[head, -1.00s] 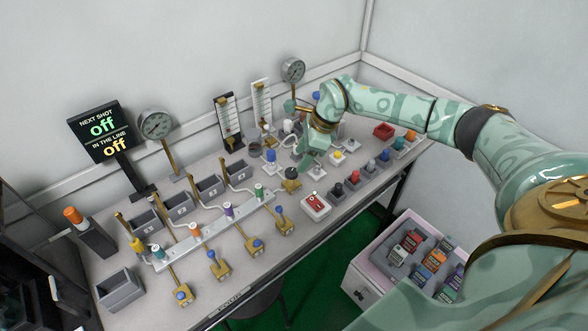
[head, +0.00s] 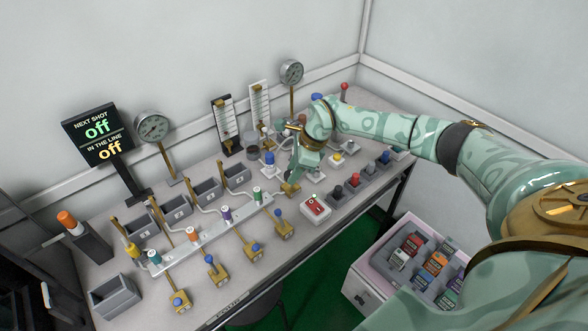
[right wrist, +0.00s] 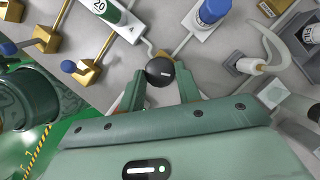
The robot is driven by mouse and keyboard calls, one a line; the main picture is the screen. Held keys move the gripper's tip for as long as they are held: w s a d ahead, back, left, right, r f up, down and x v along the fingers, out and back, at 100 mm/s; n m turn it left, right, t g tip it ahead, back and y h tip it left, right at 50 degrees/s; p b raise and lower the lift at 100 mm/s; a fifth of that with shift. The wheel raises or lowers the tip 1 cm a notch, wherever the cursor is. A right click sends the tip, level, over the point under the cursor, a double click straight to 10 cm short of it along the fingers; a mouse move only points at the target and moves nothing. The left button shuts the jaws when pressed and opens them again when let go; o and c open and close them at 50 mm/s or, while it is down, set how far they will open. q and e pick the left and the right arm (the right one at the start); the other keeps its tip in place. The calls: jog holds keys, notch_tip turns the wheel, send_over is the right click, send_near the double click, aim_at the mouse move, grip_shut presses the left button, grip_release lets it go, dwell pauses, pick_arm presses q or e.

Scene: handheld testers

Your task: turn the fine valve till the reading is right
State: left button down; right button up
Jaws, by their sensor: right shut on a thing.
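My right gripper (head: 292,178) is down at the yellow valve base (head: 290,189) in the middle of the bench. In the right wrist view, its two fingers (right wrist: 161,88) are shut on a round black knob (right wrist: 160,71) with a small white mark. The knob is mostly hidden by the gripper in the head view. Two round dial gauges, one at the left (head: 152,126) and one at the back right (head: 291,72), stand on posts. Two upright scales (head: 226,122) (head: 260,103) stand between them. Their readings are too small to tell. My left gripper is not in view.
A sign (head: 97,134) reads off on both lines. A white rail (head: 211,229) carries coloured caps, with blue-tipped yellow valves in front. A red-topped switch box (head: 315,208) stands close to the right of the gripper. A drawer of coloured packets (head: 366,254) is below right.

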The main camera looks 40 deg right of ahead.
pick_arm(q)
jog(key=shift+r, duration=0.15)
pick_arm(e)
jog(key=shift+s+a+r+m+t+p, duration=0.1)
jog(key=shift+r+m+t+p, duration=0.2)
jog(key=shift+m+p, duration=0.55)
jog(key=m+h+p, duration=0.1)
jog(key=m+p, duration=0.1)
jog(key=p, duration=0.2)
jog(key=m+t+h+p, duration=0.1)
jog(key=m+p, duration=0.2)
jog(key=p, duration=0.1)
jog(key=shift+s+a+m+p, duration=0.1)
jog(key=shift+a+m+p, duration=0.1)
jog(key=shift+m+p, duration=0.15)
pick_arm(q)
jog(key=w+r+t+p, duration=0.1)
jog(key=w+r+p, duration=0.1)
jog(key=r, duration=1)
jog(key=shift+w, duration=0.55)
pick_arm(e)
jog(key=shift+f+m+t+h, duration=0.3)
jog(key=shift+m+h, duration=0.1)
jog(key=shift+m, duration=0.6)
jog(key=o, duration=1)
jog(key=shift+c, duration=0.2)
